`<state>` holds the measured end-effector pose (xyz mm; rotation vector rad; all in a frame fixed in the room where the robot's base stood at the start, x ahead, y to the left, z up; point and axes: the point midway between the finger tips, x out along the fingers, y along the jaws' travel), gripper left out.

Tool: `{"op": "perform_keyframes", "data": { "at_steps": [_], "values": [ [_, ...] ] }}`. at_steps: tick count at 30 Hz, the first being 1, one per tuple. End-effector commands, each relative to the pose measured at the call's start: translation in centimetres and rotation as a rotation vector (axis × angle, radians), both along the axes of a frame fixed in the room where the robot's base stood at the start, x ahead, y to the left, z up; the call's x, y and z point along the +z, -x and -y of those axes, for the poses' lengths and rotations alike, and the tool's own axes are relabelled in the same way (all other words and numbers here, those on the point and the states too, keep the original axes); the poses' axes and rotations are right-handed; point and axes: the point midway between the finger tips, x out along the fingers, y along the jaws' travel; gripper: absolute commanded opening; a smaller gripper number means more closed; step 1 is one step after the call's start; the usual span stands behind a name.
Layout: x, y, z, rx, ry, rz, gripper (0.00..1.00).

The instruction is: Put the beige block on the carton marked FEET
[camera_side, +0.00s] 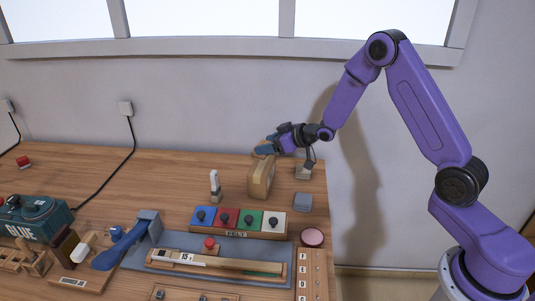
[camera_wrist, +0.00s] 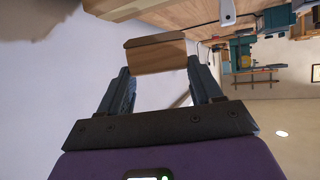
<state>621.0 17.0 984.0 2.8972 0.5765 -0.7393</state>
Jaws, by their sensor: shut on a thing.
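My gripper (camera_side: 265,147) is above the back right part of the table, its fingers pointing left. It is shut on a beige block (camera_wrist: 157,56), which shows between the two fingertips in the wrist view. In the side view the fingers mostly hide the block. A tan carton (camera_side: 262,178) stands upright on the table just below my gripper. The gripper and block appear above it, though the exact gap is hard to tell. I cannot read a FEET marking on the carton in these frames.
A row of blue, red, green and white knobbed blocks (camera_side: 238,220) marked FELT is in front of the carton. A white-topped upright piece (camera_side: 215,185) stands to its left, a grey block (camera_side: 303,202) to its right. The table's back left is mostly clear.

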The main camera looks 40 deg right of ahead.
Motion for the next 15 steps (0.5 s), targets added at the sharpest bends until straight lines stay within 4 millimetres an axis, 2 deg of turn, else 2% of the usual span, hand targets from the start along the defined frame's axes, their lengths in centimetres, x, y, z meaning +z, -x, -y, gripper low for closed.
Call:
{"op": "perform_keyframes", "data": {
  "at_steps": [5, 10, 15],
  "values": [
    [-1.0, -0.8, 0.0, 0.000, 0.000, 0.000, 0.34],
    [-3.2, -0.7, 0.0, -0.001, -0.001, -0.003, 0.34],
    [-3.8, -0.7, 0.0, 0.000, 0.000, 0.001, 0.34]
  ]
}}
